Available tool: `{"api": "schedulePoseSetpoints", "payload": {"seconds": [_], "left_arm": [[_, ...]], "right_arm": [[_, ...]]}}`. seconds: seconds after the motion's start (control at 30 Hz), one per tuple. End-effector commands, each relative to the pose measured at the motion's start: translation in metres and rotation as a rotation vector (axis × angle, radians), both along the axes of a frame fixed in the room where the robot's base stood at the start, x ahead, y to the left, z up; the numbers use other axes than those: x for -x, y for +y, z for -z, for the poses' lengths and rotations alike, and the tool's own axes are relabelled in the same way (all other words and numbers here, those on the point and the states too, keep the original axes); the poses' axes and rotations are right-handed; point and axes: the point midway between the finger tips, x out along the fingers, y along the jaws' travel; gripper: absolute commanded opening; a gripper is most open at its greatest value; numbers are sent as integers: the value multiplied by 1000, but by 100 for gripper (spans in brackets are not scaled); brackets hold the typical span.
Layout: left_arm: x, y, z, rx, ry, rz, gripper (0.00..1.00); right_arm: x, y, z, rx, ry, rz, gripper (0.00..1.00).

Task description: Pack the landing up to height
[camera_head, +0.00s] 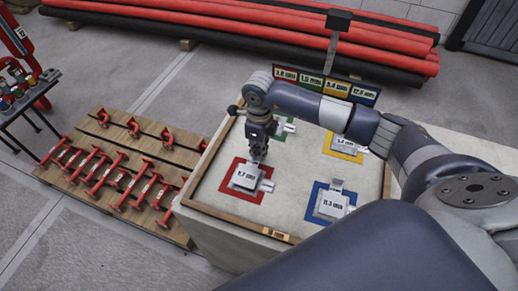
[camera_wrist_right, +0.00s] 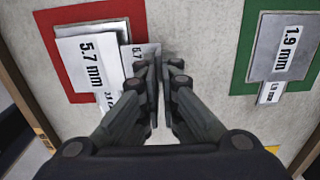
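My right gripper (camera_head: 258,155) points down over the red square (camera_head: 231,187) on the pale table. In the right wrist view its fingertips (camera_wrist_right: 163,68) are drawn close together beside a small labelled plate (camera_wrist_right: 128,55). I cannot tell whether something thin is between them. A larger grey plate marked 5.7 mm (camera_head: 245,176) lies on the red square. A plate marked 1.9 mm (camera_wrist_right: 285,48) lies on the green square (camera_wrist_right: 246,60), right of the gripper in the wrist view. Other labelled plates lie on a yellow square (camera_head: 341,154) and a blue square (camera_head: 316,189). My left gripper is out of view.
The table has a wooden rim (camera_head: 228,219). A coloured size sign (camera_head: 325,84) stands behind it. A wooden pallet (camera_head: 125,180) with several red fittings is on the floor at left. A stack of red pipes (camera_head: 230,33) lies at the back. Open floor lies between.

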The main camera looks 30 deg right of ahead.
Motion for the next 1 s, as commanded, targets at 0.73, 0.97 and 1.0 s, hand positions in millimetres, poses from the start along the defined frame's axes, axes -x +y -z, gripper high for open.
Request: {"api": "schedulePoseSetpoints", "payload": {"seconds": [0.73, 0.97, 1.0], "left_arm": [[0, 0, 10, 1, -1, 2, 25], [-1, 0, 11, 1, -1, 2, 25], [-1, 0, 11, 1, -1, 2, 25]], "right_arm": [[0, 0, 11, -1, -1, 0, 0], [0, 0, 12, -1, -1, 0, 19], [0, 0, 12, 0, 0, 0, 28]]}}
